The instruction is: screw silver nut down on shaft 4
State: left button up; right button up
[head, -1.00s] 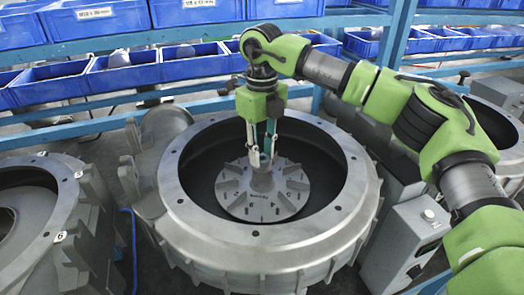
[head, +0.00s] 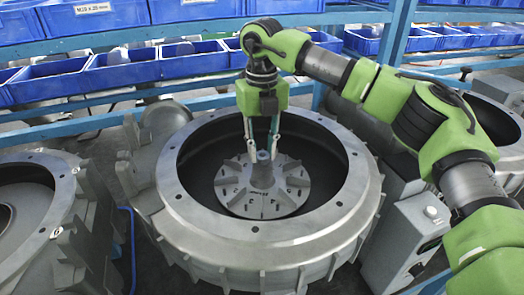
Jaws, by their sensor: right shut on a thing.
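The blower housing (head: 330,243) stands in the middle of the head view, a large grey open ring. Inside it lies a round grey bladed impeller (head: 238,199), with the shaft (head: 262,174) upright at its hub. My right gripper (head: 262,156) comes down from above, its two slim fingers on either side of the shaft top. It is shut on the small silver nut (head: 263,156) there. The nut is tiny in this view and partly hidden by the fingers, so its thread and exact seating cannot be made out. My left gripper is not in view.
Another open housing (head: 40,245) stands at the left, and part of one (head: 500,90) at the right. Blue bins (head: 125,72) line the rack behind, with its blue rails (head: 75,128). A grey control box (head: 410,240) stands right of the middle housing.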

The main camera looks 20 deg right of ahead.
jog(key=m+b, duration=0.1)
jog(key=m, duration=0.5)
jog(key=shift+f+b, duration=0.1)
jog(key=shift+b, duration=0.25)
jog(key=m+b, duration=0.1)
jog(key=m, duration=0.4)
jog(key=shift+m+b, duration=0.3)
jog(key=shift+b, duration=0.05)
jog(key=m+b, duration=0.2)
jog(key=m, duration=0.3)
jog(key=shift+m, duration=0.4)
jog(key=m+b, duration=0.1)
jog(key=m, duration=0.2)
jog(key=shift+r, duration=0.2)
jog(key=o, duration=0.7)
jog(key=shift+o, duration=0.7)
jog(key=shift+w+a+f, duration=0.1)
jog(key=shift+a, duration=0.15)
jog(key=shift+d, duration=0.1)
